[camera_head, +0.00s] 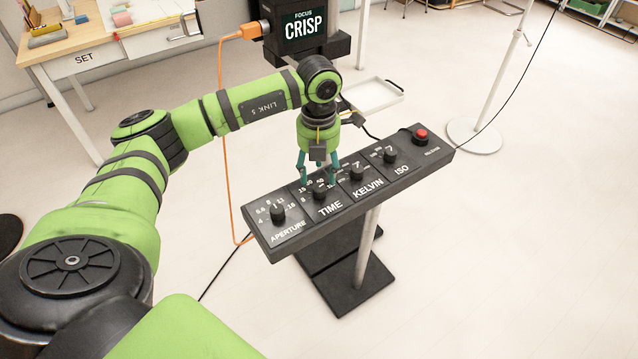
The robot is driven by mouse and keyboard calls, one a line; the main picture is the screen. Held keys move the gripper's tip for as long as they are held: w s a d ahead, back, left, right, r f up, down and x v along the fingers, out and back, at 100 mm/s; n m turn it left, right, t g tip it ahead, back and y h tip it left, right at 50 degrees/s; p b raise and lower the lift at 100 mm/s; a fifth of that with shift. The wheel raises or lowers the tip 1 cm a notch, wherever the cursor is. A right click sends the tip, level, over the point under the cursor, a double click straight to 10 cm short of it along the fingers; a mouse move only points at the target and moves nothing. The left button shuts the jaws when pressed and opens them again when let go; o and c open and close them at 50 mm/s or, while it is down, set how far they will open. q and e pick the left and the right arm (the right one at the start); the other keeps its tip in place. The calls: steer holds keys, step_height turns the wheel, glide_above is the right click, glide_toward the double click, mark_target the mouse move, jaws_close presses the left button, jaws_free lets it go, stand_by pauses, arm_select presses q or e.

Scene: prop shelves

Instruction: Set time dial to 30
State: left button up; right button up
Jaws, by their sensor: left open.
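The black control panel (300,236) stands on a post in the middle of the camera_head view. Its time dial (320,187) is a black knob above the label TIME. My left gripper (318,186) points down over this dial, with its teal fingers open on either side of the knob. I cannot tell whether the fingers touch it. The fingers hide part of the time scale, and the dial's exact setting cannot be read. My right gripper is not in view.
The aperture dial (278,212) is left of the time dial; the Kelvin dial (357,171) and ISO dial (390,154) are right. A red button (421,134) sits at the far end. A screen (305,25) reading FOCUS CRISP is behind.

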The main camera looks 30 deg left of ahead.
mark_target(319, 187)
arm_select(q)
steer(key=shift+d+f+p, duration=0.1)
steer(key=shift+f+p, duration=0.5)
steer(key=shift+f, duration=2.15)
jaws_close()
